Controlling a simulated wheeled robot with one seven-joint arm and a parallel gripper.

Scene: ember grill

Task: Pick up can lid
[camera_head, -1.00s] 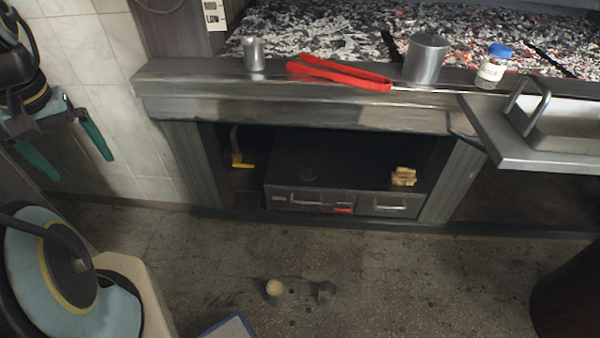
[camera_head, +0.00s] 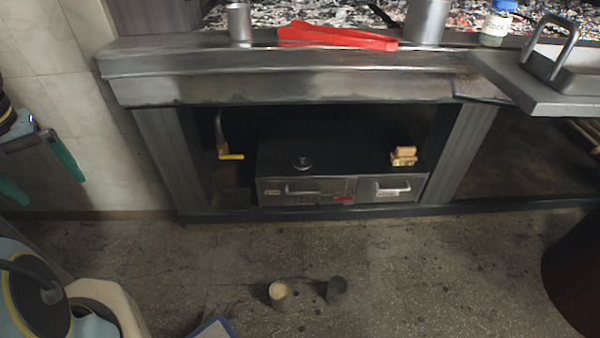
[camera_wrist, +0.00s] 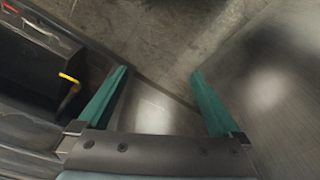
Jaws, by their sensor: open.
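A small round dark lid (camera_head: 302,163) with a pale knob lies on top of the black drawer box, inside the open bay under the grill. It looks like the can lid. My gripper (camera_head: 38,170) is at the left edge of the head view, in front of the tiled wall, well left of the lid and apart from it. In the wrist view the two green fingers of my gripper (camera_wrist: 160,73) are spread with nothing between them. The lid is not visible in the wrist view.
The black drawer box (camera_head: 341,189) also bears a small yellowish block (camera_head: 404,156). A yellow-handled hook (camera_head: 231,156) hangs at the bay's left. Two small cans (camera_head: 278,293) (camera_head: 336,290) stand on the floor.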

